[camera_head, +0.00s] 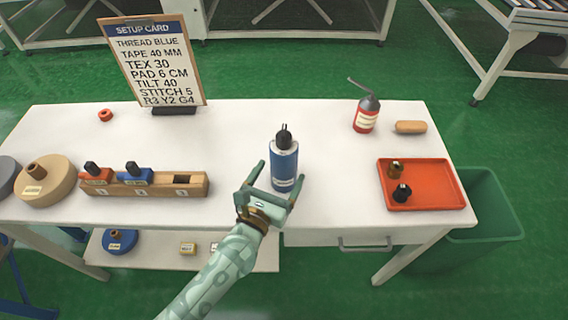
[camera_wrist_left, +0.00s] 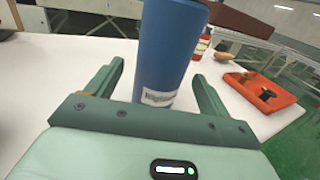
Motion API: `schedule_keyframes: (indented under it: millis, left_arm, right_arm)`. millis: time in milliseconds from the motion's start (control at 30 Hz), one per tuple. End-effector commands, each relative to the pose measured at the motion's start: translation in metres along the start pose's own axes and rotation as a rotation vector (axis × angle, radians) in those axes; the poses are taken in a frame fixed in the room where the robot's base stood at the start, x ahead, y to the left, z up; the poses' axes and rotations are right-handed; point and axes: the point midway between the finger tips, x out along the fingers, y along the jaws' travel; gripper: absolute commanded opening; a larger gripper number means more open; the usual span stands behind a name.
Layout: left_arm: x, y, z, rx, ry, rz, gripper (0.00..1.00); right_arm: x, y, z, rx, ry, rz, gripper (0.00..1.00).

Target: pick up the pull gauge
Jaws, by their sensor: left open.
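A blue cylinder (camera_head: 284,158) with a grey shoulder, a black top and a pale label near its base stands upright on the white table. It looks like the pull gauge, though I cannot read its label. My left gripper (camera_head: 282,175) is open at its near side, with one finger to each side of its lower part. In the left wrist view the cylinder (camera_wrist_left: 165,50) rises between and beyond the two fingers (camera_wrist_left: 158,72), with gaps showing on both sides. Its top is cut off there. My right gripper is not in view.
A wooden block (camera_head: 190,190) with a red and a blue piece stands left, beside a tan disc (camera_head: 50,183). A setup card (camera_head: 155,65) stands behind.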

Motion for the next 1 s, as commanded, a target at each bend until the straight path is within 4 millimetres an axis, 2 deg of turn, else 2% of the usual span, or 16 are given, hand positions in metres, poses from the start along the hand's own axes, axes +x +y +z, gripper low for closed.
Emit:
schedule_keyframes:
  millis: [333, 600, 633, 867, 1000]
  left_arm:
    - [0.048, 0.0, -0.001, 0.001, 0.0, 0.001, 0.81]
    - [0.053, 0.0, 0.0, 0.001, 0.0, 0.001, 0.81]
    - [0.053, 0.0, 0.0, 0.001, 0.0, 0.001, 0.78]
    - [0.053, 0.0, 0.0, 0.001, 0.0, 0.001, 0.14]
    - [0.053, 0.0, 0.001, 0.001, -0.003, 0.001, 0.12]
  right_arm:
    - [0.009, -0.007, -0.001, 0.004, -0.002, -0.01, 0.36]
    - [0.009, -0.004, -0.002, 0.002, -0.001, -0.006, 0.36]
    - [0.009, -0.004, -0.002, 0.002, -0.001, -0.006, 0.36]
    - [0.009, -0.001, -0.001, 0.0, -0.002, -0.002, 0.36]
    - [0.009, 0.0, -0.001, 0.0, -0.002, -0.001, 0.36]
